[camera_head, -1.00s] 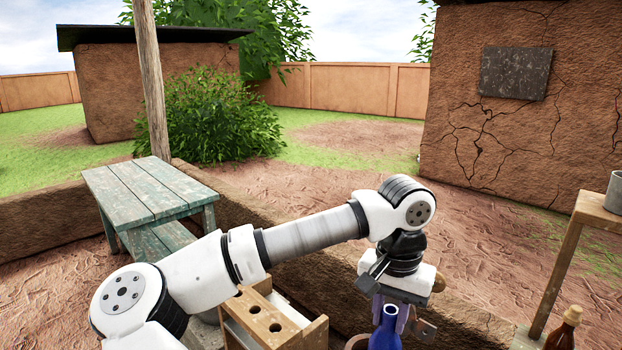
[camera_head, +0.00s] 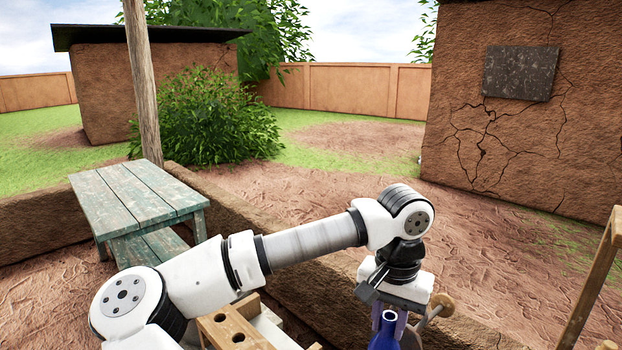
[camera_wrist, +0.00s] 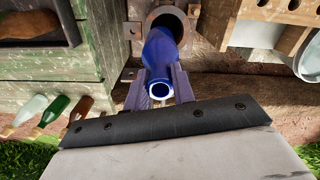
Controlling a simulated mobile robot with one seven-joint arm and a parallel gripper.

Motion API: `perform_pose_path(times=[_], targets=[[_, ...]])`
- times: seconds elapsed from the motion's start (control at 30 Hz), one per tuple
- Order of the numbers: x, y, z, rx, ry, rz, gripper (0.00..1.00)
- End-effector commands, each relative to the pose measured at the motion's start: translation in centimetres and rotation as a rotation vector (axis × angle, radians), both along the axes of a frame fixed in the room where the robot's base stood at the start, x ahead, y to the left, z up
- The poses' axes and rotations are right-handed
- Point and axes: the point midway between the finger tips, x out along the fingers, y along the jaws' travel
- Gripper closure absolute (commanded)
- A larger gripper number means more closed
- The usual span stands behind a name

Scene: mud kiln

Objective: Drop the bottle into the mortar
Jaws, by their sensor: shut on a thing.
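A blue glass bottle (camera_head: 384,335) hangs upright in my gripper (camera_head: 390,316), low in the head view, its lower part cut off by the picture edge. In the wrist view the bottle (camera_wrist: 160,48) sits between the two purple-grey fingers of my gripper (camera_wrist: 160,86), with its open mouth towards the camera. My gripper is shut on it. A round, thick-rimmed brown vessel (camera_wrist: 183,13), which looks like the mortar, shows past the bottle's far end at the top of the wrist view. The bottle partly covers its opening, and I cannot tell the gap between them.
A wooden rack with round holes (camera_head: 237,325) stands left of the gripper. Clear, green (camera_wrist: 51,112) and brown bottles lie beside weathered green wood in the wrist view. A green bench (camera_head: 138,195) stands at left, and a low mud wall (camera_head: 300,270) runs behind the arm.

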Motion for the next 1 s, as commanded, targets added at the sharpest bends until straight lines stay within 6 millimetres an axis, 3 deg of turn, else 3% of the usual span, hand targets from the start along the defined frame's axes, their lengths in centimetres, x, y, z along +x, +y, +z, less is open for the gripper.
perform_pose_path(times=[0.2,0.53,0.57,0.73,1.0], targets=[[0.0,0.0,-2.7,0.0,0.001,0.0,1.0],[0.0,0.0,-3.0,-0.001,0.001,0.0,1.0],[0.0,0.0,-3.0,-0.001,0.001,0.0,0.72],[0.0,0.0,-3.0,-0.001,0.001,0.0,0.5],[0.0,0.0,-3.0,0.0,0.001,0.0,0.49]])
